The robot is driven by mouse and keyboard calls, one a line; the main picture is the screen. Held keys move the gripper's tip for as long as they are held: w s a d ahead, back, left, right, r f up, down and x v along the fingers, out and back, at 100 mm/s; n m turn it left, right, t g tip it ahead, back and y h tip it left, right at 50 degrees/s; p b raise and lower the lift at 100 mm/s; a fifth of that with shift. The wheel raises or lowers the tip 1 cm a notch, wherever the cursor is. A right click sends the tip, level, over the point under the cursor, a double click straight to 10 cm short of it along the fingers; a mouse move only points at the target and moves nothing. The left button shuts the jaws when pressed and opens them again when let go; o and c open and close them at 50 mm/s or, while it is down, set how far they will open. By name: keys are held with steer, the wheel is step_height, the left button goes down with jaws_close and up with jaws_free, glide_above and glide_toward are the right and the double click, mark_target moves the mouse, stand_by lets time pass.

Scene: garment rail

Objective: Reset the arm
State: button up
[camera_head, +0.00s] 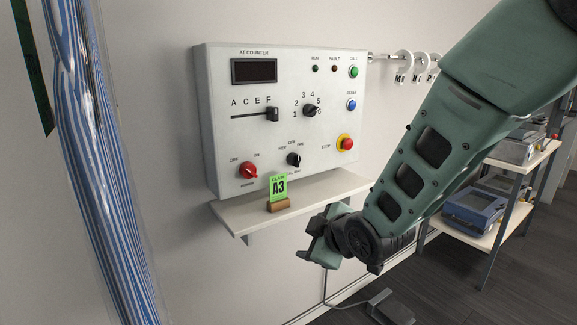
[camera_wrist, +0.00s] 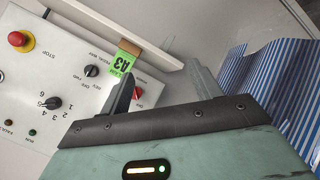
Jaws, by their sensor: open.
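My green arm comes in from the upper right in the head view. My gripper (camera_head: 318,248) is at its lower end, low in front of the small shelf under the control panel. In the wrist view my gripper (camera_wrist: 162,88) shows two fingers spread apart with nothing between them. It is open and empty. Beyond the fingers the wrist view shows the panel (camera_wrist: 60,75), the green A3 tag and a striped garment. No part of the gripper visibly touches the panel or the shelf.
The white control panel (camera_head: 225,130) hangs on the wall above a shelf (camera_head: 240,218) bearing a green A3 tag (camera_head: 279,187). A blue-striped garment (camera_head: 95,150) in clear film hangs at left. A rail with hooks (camera_head: 405,62) and a shelf rack (camera_head: 480,238) are at right. A pedal (camera_head: 390,308) lies below.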

steer(key=s+d+r+m+g+h, duration=0.1)
steer(key=s+d+m+g, duration=0.1)
steer(key=s, duration=0.8)
steer(key=s+d+m+g+h, duration=0.2)
steer(key=s+d+g, duration=0.2)
steer(key=s, duration=0.5)
steer(key=s+d+r+m+g+h+p, duration=0.1)
steer(key=s+d+m+g, duration=0.2)
steer(key=s, duration=0.7)
steer(key=shift+s+r+g, duration=0.35)
steer(key=shift+g, duration=0.05)
steer(key=shift+d, duration=0.1)
